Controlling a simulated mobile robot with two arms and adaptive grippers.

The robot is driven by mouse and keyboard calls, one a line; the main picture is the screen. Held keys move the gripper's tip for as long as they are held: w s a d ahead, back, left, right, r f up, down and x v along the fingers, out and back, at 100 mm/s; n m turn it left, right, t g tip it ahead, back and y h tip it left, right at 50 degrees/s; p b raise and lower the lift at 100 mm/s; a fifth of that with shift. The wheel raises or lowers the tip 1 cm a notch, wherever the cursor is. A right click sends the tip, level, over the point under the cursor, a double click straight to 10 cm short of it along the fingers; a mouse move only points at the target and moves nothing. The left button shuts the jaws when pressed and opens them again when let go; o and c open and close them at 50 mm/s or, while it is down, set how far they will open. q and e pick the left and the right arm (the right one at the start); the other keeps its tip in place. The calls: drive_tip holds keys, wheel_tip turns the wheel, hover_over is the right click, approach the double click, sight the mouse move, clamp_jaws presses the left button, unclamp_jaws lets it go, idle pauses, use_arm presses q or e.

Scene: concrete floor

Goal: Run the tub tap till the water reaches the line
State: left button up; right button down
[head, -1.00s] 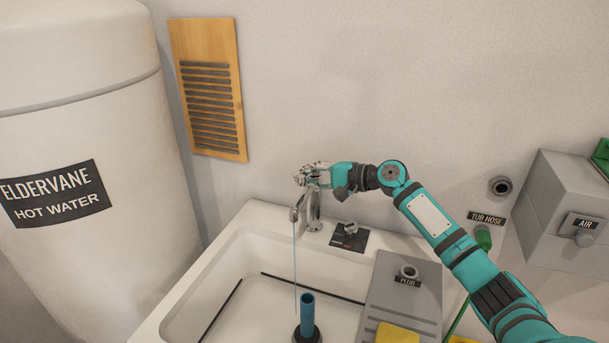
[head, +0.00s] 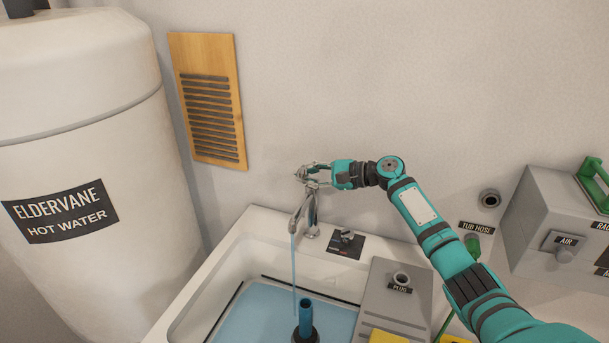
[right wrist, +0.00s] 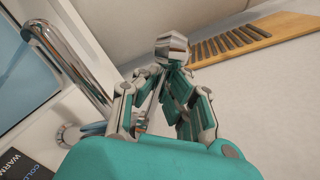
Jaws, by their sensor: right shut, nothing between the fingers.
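The chrome tap (head: 311,212) stands at the tub's back rim, and a thin blue stream (head: 294,265) falls from its spout. Pale blue water (head: 260,320) covers the tub floor. A dark line (head: 318,291) runs along the tub's inner walls, and the water's edge lies close below it. My right gripper (head: 306,172) is at the top of the tap, shut with nothing between its fingers. In the right wrist view the faceted chrome tap top (right wrist: 172,47) is just past its fingertips; contact is unclear. My left gripper is not in view.
A blue standpipe (head: 305,318) rises from the tub. A small knob on a dark plate (head: 346,240) is right of the tap. A grey ledge marked PLUG (head: 385,312) covers the tub's right side. A hot water tank (head: 90,150) stands left.

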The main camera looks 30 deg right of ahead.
drive_tip(key=c, duration=2)
unclamp_jaws()
drive_tip(key=shift+c, duration=0.2)
drive_tip(key=o, duration=0.6)
drive_tip(key=shift+s+r, duration=0.25)
drive_tip(key=shift+s, duration=0.15)
drive_tip(key=shift+o, duration=0.2)
drive_tip(key=shift+w, duration=0.15)
drive_tip(key=shift+f, duration=0.1)
drive_tip(key=shift+d, duration=0.2)
drive_tip(key=v, duration=1.1)
drive_tip(key=shift+s, duration=0.4)
drive_tip(key=shift+d, duration=0.1)
